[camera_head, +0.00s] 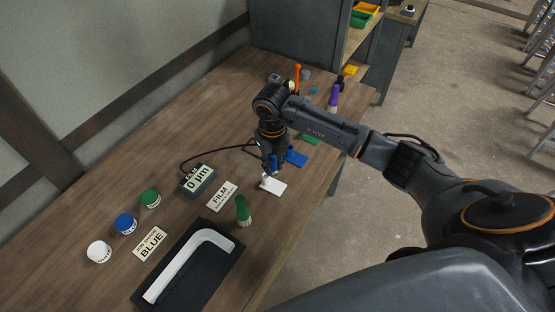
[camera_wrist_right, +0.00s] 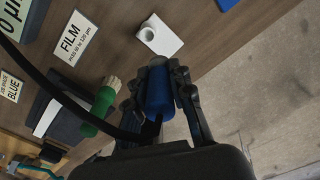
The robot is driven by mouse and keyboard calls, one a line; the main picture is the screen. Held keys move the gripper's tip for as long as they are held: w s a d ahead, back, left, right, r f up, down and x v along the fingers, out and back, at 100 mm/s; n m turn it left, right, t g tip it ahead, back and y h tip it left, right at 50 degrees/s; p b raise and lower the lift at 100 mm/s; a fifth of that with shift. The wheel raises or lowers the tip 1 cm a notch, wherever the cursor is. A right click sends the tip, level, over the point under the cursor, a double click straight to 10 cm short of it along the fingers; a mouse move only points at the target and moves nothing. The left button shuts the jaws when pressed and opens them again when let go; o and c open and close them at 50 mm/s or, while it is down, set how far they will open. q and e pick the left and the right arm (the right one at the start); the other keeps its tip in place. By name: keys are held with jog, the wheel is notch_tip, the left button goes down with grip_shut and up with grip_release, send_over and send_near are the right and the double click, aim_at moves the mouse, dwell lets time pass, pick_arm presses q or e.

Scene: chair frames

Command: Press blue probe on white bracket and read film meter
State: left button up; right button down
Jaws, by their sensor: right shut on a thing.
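My right gripper (camera_head: 272,158) is shut on a blue probe (camera_wrist_right: 159,95), which shows between its fingers in the right wrist view. In the head view the gripper is over the table, just behind a small white plate with a short round holder (camera_head: 273,185). The white L-shaped bracket (camera_head: 190,262) lies on a black mat (camera_head: 222,265) at the front, well apart from the probe. The film meter (camera_head: 198,179) reads 0 µm; a black cable runs from it toward the gripper. My left gripper is not in view.
A FILM card (camera_head: 221,196) and a BLUE card (camera_head: 150,243) lie beside white (camera_head: 99,251), blue (camera_head: 126,223) and green (camera_head: 150,198) tubs. A blue plate (camera_head: 297,158) lies right of the gripper. Bare wood lies left of the meter.

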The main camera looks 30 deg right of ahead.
jog(key=m, duration=0.1)
jog(key=f+m, duration=0.1)
jog(key=d+m, duration=0.1)
jog(key=shift+s+f+p, duration=0.2)
jog(key=shift+s+p, duration=0.05)
jog(key=shift+p, duration=0.1)
jog(key=shift+f+b, duration=2.15)
jog(key=shift+f, duration=0.85)
jog(key=shift+f+b, duration=0.5)
jog(key=shift+f, duration=0.05)
jog(key=shift+r+p, duration=2.6)
jog(key=shift+r, duration=1)
